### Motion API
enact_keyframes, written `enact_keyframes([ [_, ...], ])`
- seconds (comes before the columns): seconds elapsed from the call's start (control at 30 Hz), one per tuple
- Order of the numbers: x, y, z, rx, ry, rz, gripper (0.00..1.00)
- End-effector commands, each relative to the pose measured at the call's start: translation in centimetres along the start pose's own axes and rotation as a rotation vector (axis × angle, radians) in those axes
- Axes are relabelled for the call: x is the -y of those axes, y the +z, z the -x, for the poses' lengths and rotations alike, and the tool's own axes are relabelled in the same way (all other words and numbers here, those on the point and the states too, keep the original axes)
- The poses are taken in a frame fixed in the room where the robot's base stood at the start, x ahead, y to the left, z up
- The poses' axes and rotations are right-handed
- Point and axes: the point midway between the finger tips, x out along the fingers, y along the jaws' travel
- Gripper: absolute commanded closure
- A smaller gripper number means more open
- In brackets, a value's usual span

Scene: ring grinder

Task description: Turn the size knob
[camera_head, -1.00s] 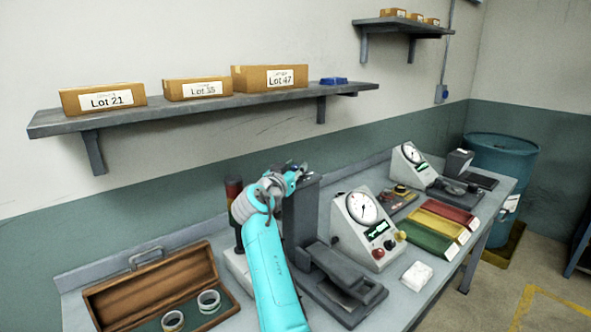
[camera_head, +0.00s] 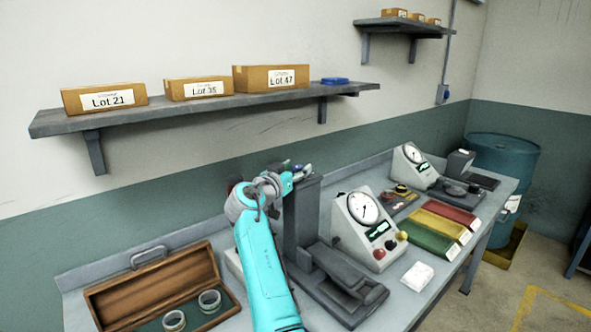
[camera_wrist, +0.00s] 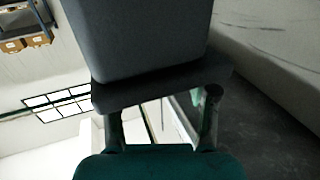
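The grey machine (camera_head: 302,215) with an upright column stands at the middle of the bench. My gripper (camera_head: 292,172) is at the upper left of this column; the arm hides part of it. In the wrist view my gripper (camera_wrist: 160,112) has its two fingers apart, with a bright gap between them. A dark grey block with a flat bar (camera_wrist: 160,90) fills the view just beyond the fingertips; contact cannot be told. I cannot make out for certain which part is the size knob.
An open wooden case (camera_head: 160,290) with two rings lies at the left. Green, yellow and red trays (camera_head: 440,224) and a white block (camera_head: 417,275) lie at the right. A shelf (camera_head: 205,106) with boxes runs along the wall above.

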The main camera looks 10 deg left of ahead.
Motion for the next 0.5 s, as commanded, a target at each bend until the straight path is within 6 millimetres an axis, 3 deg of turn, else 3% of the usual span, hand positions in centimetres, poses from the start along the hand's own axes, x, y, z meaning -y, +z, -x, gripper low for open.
enact_keyframes([
  [0.27,0.0,-0.1,0.2,-0.002,-0.001,-0.001,0.42],
  [0.5,0.1,0.0,3.0,-0.003,-0.003,-0.002,0.42],
])
